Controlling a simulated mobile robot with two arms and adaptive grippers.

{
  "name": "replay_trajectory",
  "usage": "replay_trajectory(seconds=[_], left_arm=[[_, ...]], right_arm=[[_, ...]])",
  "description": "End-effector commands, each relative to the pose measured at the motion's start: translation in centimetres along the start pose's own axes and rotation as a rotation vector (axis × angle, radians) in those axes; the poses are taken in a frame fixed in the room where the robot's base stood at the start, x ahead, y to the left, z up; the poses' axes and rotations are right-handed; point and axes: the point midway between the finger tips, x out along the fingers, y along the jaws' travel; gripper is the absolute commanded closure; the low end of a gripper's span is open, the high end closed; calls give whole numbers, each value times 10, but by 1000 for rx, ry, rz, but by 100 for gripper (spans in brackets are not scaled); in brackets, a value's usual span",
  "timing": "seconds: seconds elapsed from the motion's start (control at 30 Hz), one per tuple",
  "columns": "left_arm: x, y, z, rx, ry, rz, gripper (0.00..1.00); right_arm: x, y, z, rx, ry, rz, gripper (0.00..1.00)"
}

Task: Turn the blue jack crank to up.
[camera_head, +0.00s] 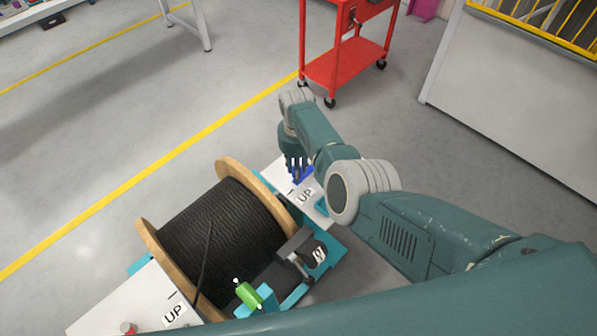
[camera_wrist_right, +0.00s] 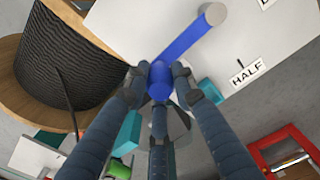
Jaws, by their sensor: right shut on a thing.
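The blue jack crank (camera_head: 303,175) is on the white panel (camera_head: 275,178) at the far end of the cable reel, close to an UP label (camera_head: 305,196). In the right wrist view the blue crank arm (camera_wrist_right: 188,40) runs from a grey round hub (camera_wrist_right: 213,14) down-left to its blue handle (camera_wrist_right: 160,72). My right gripper (camera_head: 297,168) is shut on this handle, its fingers around it (camera_wrist_right: 159,88). A HALF label (camera_wrist_right: 247,74) lies right of the handle in the wrist view. My left gripper is not in view.
The reel (camera_head: 228,166) with black cable stands left of the crank. A second white panel (camera_head: 115,300) with another UP label and a red knob is at the near left. A green handle (camera_head: 249,294) sits in front. A red cart (camera_head: 337,73) stands behind.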

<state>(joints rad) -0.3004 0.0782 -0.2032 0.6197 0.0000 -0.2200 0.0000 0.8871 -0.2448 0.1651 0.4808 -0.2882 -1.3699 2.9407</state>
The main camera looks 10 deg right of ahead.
Motion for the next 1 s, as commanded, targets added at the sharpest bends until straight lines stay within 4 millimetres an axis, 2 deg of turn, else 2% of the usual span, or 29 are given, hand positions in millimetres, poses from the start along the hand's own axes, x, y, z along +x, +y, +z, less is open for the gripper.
replay_trajectory(seconds=[0.3,0.33,0.4,0.43,0.77,1.0], left_arm=[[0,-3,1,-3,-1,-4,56],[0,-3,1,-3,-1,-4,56],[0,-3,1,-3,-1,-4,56],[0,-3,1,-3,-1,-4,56],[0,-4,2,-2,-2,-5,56],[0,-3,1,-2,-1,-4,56]], right_arm=[[-1,4,2,-3,-6,7,100],[-1,4,2,-3,-6,6,71],[-1,4,2,-3,-5,5,57],[-1,3,2,-2,-5,5,56],[-3,1,2,-1,-4,1,56],[-27,2,2,-1,-7,2,56]])
